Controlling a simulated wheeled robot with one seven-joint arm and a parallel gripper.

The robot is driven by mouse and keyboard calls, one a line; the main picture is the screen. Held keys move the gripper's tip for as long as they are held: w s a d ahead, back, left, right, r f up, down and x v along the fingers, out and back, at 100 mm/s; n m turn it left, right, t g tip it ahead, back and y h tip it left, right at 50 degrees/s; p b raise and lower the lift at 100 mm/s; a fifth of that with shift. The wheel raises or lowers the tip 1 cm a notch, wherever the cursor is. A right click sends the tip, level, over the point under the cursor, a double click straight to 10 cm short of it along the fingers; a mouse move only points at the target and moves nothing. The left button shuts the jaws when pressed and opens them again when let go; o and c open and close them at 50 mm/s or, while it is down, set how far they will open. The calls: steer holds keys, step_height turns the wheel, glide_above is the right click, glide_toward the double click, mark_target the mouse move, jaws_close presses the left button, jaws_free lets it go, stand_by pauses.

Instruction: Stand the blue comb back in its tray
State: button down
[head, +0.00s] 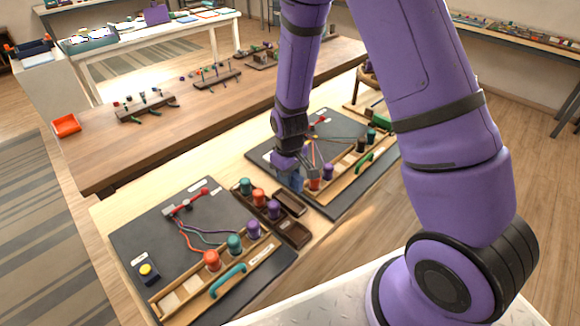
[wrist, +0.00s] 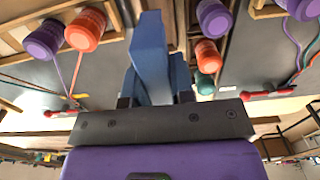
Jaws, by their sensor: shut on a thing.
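The blue comb (head: 289,181) is in my gripper (head: 291,165), above the gap between the two braiding boards. In the wrist view the comb (wrist: 149,50) is a tall blue piece gripped between the fingers (wrist: 156,98); it points away from the palm. Its lower end is hard to make out in the head view. A dark brown open tray (head: 291,203) lies just below the comb, right of the spool rack. Another dark brown tray (head: 294,234) lies nearer; both look empty. I cannot tell which is the comb's tray.
The rack beside the trays holds teal (head: 245,186), orange (head: 259,196) and purple (head: 273,209) spools. The far board (head: 335,125) also carries cords and spools close to my gripper.

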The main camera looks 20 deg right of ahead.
steer(key=shift+f, duration=2.75)
steer(key=shift+f, duration=1.4)
steer(key=c, duration=0.9)
jaws_free()
steer(key=shift+r, duration=0.1)
step_height(320, 180, up, 11)
steer(key=shift+f, duration=0.1)
